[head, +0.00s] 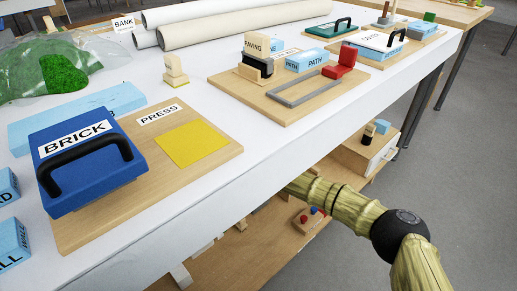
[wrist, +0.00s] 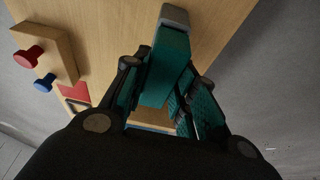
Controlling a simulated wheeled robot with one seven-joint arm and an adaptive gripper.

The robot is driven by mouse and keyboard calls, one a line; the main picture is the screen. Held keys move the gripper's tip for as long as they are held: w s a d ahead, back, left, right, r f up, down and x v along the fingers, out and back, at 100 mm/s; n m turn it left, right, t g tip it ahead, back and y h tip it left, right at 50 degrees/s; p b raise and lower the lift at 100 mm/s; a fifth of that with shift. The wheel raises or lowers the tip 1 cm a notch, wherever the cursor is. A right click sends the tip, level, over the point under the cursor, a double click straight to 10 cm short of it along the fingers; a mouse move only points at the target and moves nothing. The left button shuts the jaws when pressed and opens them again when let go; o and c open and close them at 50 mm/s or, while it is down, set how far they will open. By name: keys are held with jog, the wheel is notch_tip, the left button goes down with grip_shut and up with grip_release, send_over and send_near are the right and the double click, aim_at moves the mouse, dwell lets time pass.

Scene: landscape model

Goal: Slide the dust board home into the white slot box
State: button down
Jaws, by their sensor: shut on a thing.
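In the wrist view my gripper (wrist: 160,100) is shut on a flat teal piece with a grey end (wrist: 174,17), which looks like the dust board (wrist: 167,70). It points up the picture, over bare wooden shelf. In the head view my gripper and the board are hidden behind the white table's edge; only my arm shows, reaching under it. I cannot make out the white slot box for certain. A wooden box with a white front (head: 368,158) stands on the lower shelf in the head view, but no slot can be made out.
On the lower shelf (head: 255,255) a small wooden block carries red and blue knobs (head: 309,217); it shows left of my gripper in the wrist view (wrist: 45,55). The white tabletop (head: 290,135) hangs over the shelf, its front edge close to my arm. Grey floor lies to the right.

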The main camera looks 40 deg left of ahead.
jog(key=shift+f, duration=0.25)
jog(key=c, duration=1.1)
grip_release()
jog(key=shift+r, duration=0.15)
jog(key=shift+w+r+p+v, duration=0.1)
jog(key=shift+w+p+v, duration=0.15)
jog(key=shift+p+v, duration=1.05)
jog(key=shift+w+r+p+v, duration=0.1)
jog(key=shift+w+p+v, duration=0.2)
jog(key=shift+p+v, duration=0.95)
jog(key=shift+w+r+p+v, duration=0.2)
jog(key=shift+p+v, duration=0.5)
jog(key=shift+v, duration=1.1)
jog(key=shift+f, duration=0.2)
jog(key=shift+d, duration=0.1)
